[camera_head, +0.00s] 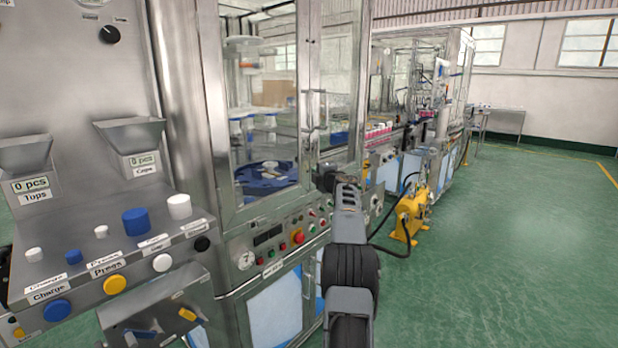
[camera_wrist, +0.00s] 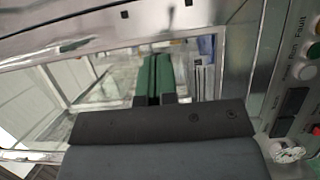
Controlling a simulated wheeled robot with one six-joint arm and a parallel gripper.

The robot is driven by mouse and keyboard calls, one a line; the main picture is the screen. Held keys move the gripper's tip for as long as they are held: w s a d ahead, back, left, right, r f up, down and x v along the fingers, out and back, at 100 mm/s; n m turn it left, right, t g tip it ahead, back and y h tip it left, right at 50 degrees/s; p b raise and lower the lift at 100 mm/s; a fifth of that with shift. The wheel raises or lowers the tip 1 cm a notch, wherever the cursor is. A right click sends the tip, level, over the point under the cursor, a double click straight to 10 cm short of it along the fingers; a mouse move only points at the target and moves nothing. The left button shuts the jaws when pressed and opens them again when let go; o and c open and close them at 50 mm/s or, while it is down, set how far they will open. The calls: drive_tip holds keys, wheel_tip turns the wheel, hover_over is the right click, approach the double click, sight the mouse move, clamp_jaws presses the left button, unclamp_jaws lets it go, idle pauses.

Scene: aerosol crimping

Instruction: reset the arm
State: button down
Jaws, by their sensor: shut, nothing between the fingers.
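My gripper shows in the wrist view (camera_wrist: 153,78), with two green fingers side by side and touching, nothing between them. In the head view my arm rises at the lower middle, and its far end is in front of the glass-walled crimping machine (camera_head: 228,130). The gripper's fingers cannot be made out clearly in the head view. The machine's control panel (camera_head: 270,245) is just left of my arm, and its buttons also show at the right edge of the wrist view.
A dispensing console (camera_head: 75,270) with hoppers, buttons and blue and white caps stands on the left. A yellow pump (camera_head: 408,215) with a black hose is on the floor right of my arm. The green floor (camera_head: 520,260) at the right is clear.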

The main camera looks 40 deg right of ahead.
drive_tip(key=shift+s+r, duration=0.1)
drive_tip(key=shift+s, duration=1.25)
drive_tip(key=shift+d, duration=0.15)
drive_tip(key=s+d+f+m+g+h, duration=0.5)
drive_tip(key=f+m, duration=0.3)
drive_tip(key=m, duration=0.1)
drive_tip(key=s+a+f+m+g+p, duration=0.25)
drive_tip(key=a+m+g, duration=0.3)
drive_tip(key=a, duration=0.35)
drive_tip(key=s+a+f+m+g+y+p, duration=0.15)
drive_tip(key=s+a+y, duration=0.4)
drive_tip(key=a, duration=0.95)
drive_tip(key=s+a+f+m+g+y+p, duration=0.1)
drive_tip(key=s+a+m+g+y+p, duration=0.15)
drive_tip(key=s+a, duration=0.9)
drive_tip(key=s+a+r+n+y+p, duration=0.1)
drive_tip(key=s+a+r+n, duration=0.1)
drive_tip(key=a, duration=0.7)
drive_tip(key=s+a+r+n+y+p, duration=0.1)
drive_tip(key=s+a+r+p, duration=0.1)
drive_tip(key=a, duration=0.8)
drive_tip(key=shift+s+a+r+n+t+p, duration=0.2)
drive_tip(key=shift+s+r+n+t+p, duration=0.2)
drive_tip(key=shift+s+r, duration=0.2)
